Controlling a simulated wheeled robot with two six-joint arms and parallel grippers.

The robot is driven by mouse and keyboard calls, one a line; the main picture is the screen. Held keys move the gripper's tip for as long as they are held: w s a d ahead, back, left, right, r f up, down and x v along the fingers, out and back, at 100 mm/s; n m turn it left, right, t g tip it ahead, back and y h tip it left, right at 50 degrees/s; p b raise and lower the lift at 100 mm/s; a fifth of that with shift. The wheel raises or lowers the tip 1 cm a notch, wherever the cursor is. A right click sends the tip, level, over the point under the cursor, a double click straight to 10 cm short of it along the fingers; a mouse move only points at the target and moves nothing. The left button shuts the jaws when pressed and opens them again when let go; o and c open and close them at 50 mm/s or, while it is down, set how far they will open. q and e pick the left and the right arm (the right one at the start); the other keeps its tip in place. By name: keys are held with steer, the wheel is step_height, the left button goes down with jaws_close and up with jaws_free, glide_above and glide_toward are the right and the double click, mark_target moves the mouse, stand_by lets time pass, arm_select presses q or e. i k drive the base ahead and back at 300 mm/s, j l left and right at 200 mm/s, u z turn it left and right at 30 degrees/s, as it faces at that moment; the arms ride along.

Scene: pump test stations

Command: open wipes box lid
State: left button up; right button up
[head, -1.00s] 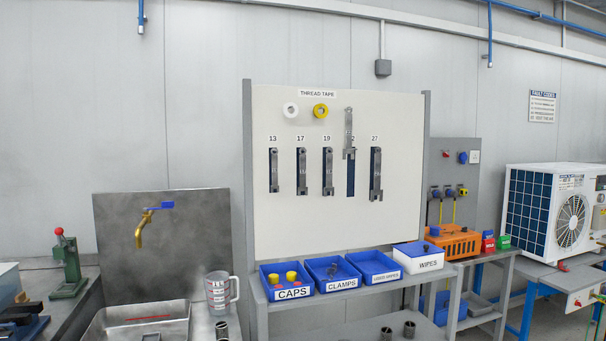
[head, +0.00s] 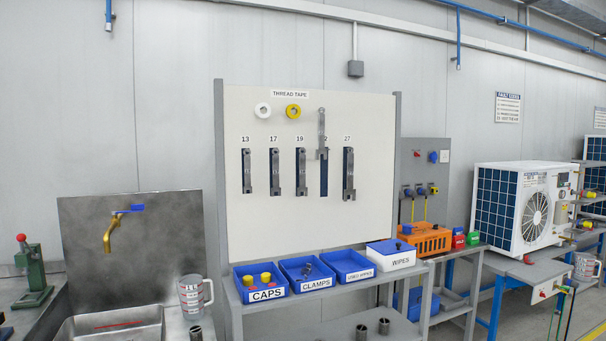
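The wipes box (head: 396,263) stands at the right end of the bench shelf in the head view. It is white with a WIPES label on its front. Its blue lid (head: 390,247) lies over the top and looks shut, with a small dark knob or tab on it. Neither of my grippers shows in the head view.
Blue bins for used wipes (head: 346,266), clamps (head: 307,273) and caps (head: 260,282) stand in a row left of the box. An orange case (head: 427,238) stands close behind on the right. A jug (head: 194,296) stands by the sink (head: 112,329).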

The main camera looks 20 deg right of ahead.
mark_target(393, 246)
steer(key=z, duration=1.25)
steer(key=i+l, duration=0.4)
steer(key=i, duration=0.15)
steer(key=i+l, duration=0.4)
steer(key=i+u, duration=0.05)
steer(key=i, duration=0.05)
